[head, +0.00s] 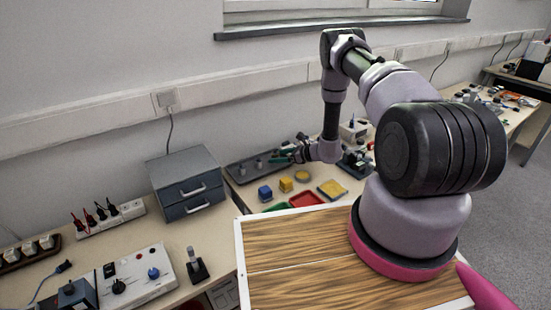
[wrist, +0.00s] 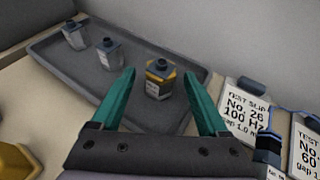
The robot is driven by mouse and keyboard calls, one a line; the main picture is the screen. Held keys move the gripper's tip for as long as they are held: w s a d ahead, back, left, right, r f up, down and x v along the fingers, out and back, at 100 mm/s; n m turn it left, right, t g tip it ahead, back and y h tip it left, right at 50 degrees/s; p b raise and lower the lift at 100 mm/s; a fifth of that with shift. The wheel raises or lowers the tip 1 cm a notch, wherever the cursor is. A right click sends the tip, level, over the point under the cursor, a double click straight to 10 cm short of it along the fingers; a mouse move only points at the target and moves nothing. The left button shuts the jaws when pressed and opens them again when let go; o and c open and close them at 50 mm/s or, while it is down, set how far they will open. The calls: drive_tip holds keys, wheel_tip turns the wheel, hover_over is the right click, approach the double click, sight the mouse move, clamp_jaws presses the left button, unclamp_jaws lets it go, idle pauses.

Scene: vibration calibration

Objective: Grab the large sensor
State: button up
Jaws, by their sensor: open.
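Three small sensors stand upright in a dark grey tray (wrist: 75,80) in the wrist view. The one with yellow sides, a pale label and a dark top (wrist: 159,80) looks largest, though it is also nearest. Two grey sensors with dark tops, one in the middle (wrist: 109,56) and one farther left (wrist: 75,36), stand beside it. My gripper (wrist: 160,73) is open, with its teal fingers on either side of the yellow-sided sensor. In the head view my gripper (head: 287,156) is over the right end of the tray (head: 240,176).
Blue (head: 265,193) and yellow (head: 286,184) blocks and a red tray (head: 306,199) lie in front. A grey drawer unit (head: 186,183) stands left.

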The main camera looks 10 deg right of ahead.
drive_tip(key=c, duration=1.2)
clamp_jaws()
drive_tip(key=shift+r, duration=0.1)
